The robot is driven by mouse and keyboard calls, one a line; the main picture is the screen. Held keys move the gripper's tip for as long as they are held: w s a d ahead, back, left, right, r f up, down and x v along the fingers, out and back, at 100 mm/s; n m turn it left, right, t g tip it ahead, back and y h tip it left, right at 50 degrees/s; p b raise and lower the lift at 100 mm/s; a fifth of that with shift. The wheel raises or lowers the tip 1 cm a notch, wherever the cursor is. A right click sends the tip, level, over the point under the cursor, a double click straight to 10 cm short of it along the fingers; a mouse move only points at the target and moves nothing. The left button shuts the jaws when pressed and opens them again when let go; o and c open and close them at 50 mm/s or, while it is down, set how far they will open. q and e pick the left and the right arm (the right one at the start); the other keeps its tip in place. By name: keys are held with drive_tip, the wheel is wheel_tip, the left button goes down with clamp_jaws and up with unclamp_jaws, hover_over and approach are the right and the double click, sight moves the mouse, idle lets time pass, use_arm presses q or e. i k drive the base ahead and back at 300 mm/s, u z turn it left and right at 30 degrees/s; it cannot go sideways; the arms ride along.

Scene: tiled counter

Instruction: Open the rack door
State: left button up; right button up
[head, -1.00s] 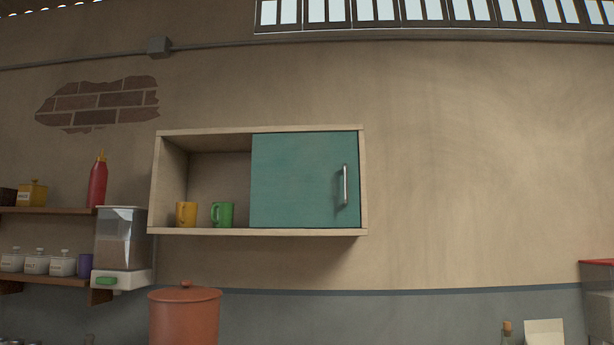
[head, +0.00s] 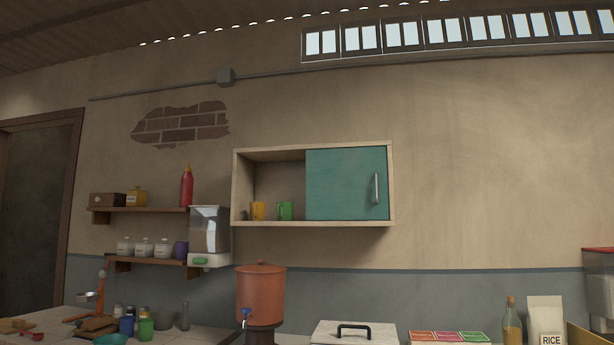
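The rack (head: 312,225) is a pale wooden wall cupboard in the middle of the head view. Its teal sliding door (head: 340,184) covers the right half, with an upright metal handle (head: 376,189) near the door's right edge. The left half stands open and holds a yellow mug (head: 258,211) and a green mug (head: 285,210). What lies behind the door is hidden. Neither of my grippers is in the picture.
Below the rack on the counter (head: 195,338) stand a clay pot with a blue tap (head: 261,294) and a white lidded box with a black handle (head: 354,331). A dispenser (head: 209,235) and shelves (head: 140,209) are to the left. The wall right of the rack is bare.

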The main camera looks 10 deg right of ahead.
sight(347, 184)
drive_tip(key=z, duration=1.2)
drive_tip(key=i, duration=0.95)
drive_tip(key=u, duration=0.2)
